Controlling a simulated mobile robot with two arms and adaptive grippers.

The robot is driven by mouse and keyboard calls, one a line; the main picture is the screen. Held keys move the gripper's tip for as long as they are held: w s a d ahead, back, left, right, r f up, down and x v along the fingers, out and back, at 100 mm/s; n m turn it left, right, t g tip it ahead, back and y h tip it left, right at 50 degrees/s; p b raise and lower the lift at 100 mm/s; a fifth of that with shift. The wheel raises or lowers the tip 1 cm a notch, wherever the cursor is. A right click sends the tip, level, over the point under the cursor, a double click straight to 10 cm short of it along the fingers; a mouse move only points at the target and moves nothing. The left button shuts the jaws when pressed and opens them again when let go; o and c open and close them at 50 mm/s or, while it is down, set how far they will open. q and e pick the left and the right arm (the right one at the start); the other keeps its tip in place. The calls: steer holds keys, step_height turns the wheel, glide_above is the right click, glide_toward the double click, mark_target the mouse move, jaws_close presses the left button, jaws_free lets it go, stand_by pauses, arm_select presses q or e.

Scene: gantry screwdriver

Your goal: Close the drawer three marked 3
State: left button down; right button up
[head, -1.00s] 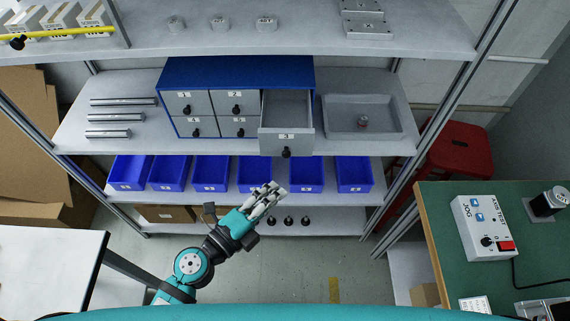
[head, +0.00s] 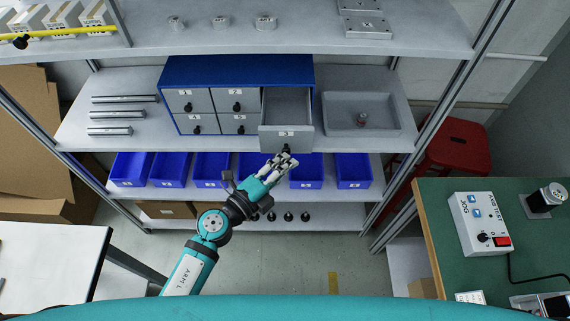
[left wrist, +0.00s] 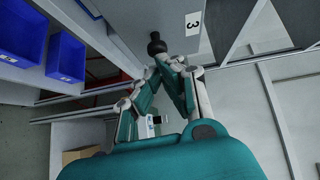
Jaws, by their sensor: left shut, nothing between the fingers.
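Drawer three (head: 286,137) is a grey drawer in the blue cabinet (head: 237,68), pulled out well toward me. Its inside looks empty. Its label 3 and black knob (head: 286,149) are on its front. My left gripper (head: 286,158) is shut and empty, with its fingertips at the knob in the head view. In the left wrist view the fingertips (left wrist: 165,62) are close below the black knob (left wrist: 156,44), and the label 3 (left wrist: 193,23) shows on the drawer front. I cannot tell whether they touch. My right gripper is not in view.
Drawers 1 and 2 (head: 237,101) and the two below them are shut. A grey tray (head: 393,113) stands right of the cabinet. Metal bars (head: 120,99) lie at left. Several blue bins (head: 210,169) line the shelf below, near my arm.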

mark_target(285, 118)
arm_select(q)
steer(key=w, duration=1.4)
steer(key=shift+b, duration=0.3)
steer(key=shift+w, duration=0.3)
steer(key=shift+r, duration=0.15)
steer(key=shift+w+a, duration=0.1)
